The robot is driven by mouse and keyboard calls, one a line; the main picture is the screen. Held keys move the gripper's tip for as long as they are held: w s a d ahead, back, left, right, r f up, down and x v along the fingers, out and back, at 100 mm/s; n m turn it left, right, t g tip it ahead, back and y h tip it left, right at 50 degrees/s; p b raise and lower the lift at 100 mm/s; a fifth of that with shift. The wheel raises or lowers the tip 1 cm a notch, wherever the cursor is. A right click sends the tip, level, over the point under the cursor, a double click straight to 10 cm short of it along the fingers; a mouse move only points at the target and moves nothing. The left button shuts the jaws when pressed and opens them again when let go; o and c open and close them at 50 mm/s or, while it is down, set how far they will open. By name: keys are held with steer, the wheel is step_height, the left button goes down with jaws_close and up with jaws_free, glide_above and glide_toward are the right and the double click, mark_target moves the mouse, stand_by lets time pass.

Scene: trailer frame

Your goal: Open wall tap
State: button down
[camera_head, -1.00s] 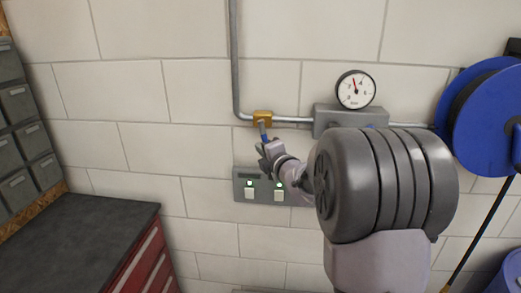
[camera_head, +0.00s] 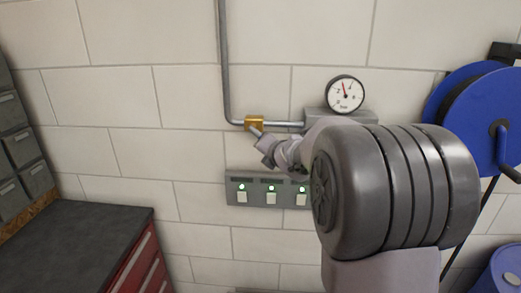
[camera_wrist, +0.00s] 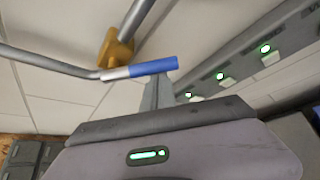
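The wall tap has a brass body (camera_head: 255,122) on a grey pipe. In the wrist view the brass body (camera_wrist: 116,48) is at upper left, and its lever (camera_wrist: 153,66), silver with a blue grip, crosses the middle. In the head view the lever slants down and right from the body, and its blue grip is mostly hidden by my gripper (camera_head: 265,144). In the wrist view my gripper's fingers (camera_wrist: 160,88) reach up to the blue grip and look close together. Whether they clamp the grip or only touch it is not clear.
A grey switch panel (camera_head: 255,200) with green lights is on the wall below the tap. A pressure gauge (camera_head: 345,94) and a blue hose reel (camera_head: 470,115) are to the right. A dark-topped red cabinet (camera_head: 80,240) stands lower left. The wall left of the tap is free.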

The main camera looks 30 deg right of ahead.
steer(key=r+n+g+h+p, duration=0.1)
steer(key=s+d+r+n+g+h+p, duration=0.1)
steer(key=p, duration=0.1)
steer(key=d+r+n+h+p, duration=0.1)
steer(key=r+n, duration=0.1)
steer(key=shift+s+g+p, duration=0.15)
steer(key=shift+g+p, duration=0.25)
steer(key=shift+r, duration=0.1)
stand_by(0.3)
stand_by(0.4)
